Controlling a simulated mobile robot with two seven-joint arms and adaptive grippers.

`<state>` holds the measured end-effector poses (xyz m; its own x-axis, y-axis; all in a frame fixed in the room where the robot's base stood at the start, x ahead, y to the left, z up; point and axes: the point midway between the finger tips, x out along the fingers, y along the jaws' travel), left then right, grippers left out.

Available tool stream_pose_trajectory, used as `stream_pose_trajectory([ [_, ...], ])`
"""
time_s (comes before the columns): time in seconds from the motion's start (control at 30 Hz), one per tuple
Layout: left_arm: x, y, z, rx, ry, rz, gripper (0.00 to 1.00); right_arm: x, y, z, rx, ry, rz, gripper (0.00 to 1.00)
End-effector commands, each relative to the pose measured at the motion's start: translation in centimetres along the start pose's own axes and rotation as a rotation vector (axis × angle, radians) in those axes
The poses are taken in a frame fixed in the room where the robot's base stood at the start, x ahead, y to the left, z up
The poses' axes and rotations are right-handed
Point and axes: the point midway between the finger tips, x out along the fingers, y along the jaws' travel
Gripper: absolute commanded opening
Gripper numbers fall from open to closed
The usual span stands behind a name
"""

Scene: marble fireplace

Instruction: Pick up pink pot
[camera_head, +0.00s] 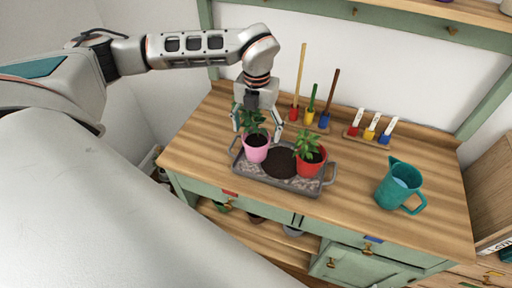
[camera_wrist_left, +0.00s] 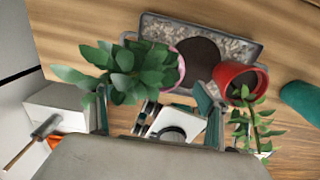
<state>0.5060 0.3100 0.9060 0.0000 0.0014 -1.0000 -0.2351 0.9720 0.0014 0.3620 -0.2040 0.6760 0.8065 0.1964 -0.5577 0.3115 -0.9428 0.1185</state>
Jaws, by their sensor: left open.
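The pink pot (camera_head: 256,151) with a leafy green plant stands upright at the left end of a grey tray (camera_head: 283,182) on the wooden bench. In the left wrist view only part of the pink pot's rim (camera_wrist_left: 181,72) shows, with leaves covering the rest. My left gripper (camera_head: 258,125) points down just behind and above the pot, its fingers spread to either side of the plant. In the left wrist view the open gripper (camera_wrist_left: 153,100) has leaves between and in front of its fingers. Contact with the pot cannot be told. My right gripper is out of view.
A red pot (camera_head: 311,163) with a plant stands at the tray's right end, beside a dark soil patch (camera_head: 279,162). A teal jug (camera_head: 398,185) stands farther right. Coloured tools (camera_head: 324,120) stand along the back. The bench front is clear.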

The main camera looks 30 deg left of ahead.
Motion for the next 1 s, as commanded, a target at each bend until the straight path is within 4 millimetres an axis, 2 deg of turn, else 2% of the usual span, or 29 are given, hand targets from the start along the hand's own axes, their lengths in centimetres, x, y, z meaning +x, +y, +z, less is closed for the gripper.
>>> stream_pose_trajectory([
  [0.2,3.1,0.3,0.5,0.000,0.002,0.000,0.76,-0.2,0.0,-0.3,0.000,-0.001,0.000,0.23],
  [0.3,4.0,0.2,0.5,0.001,0.002,0.000,0.76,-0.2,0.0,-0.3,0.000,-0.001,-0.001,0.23],
  [0.57,4.2,0.2,0.5,0.002,0.000,-0.001,0.76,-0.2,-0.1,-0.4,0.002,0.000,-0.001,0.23],
  [0.67,4.2,0.2,0.5,0.002,0.000,-0.001,0.56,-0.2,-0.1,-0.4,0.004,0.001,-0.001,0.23],
  [0.83,4.2,0.2,0.5,0.002,0.000,-0.001,0.11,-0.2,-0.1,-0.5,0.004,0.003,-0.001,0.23],
  [0.87,4.2,0.2,0.6,0.002,-0.001,-0.002,0.09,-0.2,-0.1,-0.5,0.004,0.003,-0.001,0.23],
  [1.0,4.2,0.2,0.6,0.001,-0.001,-0.002,0.09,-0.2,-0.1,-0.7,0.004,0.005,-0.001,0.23],
])
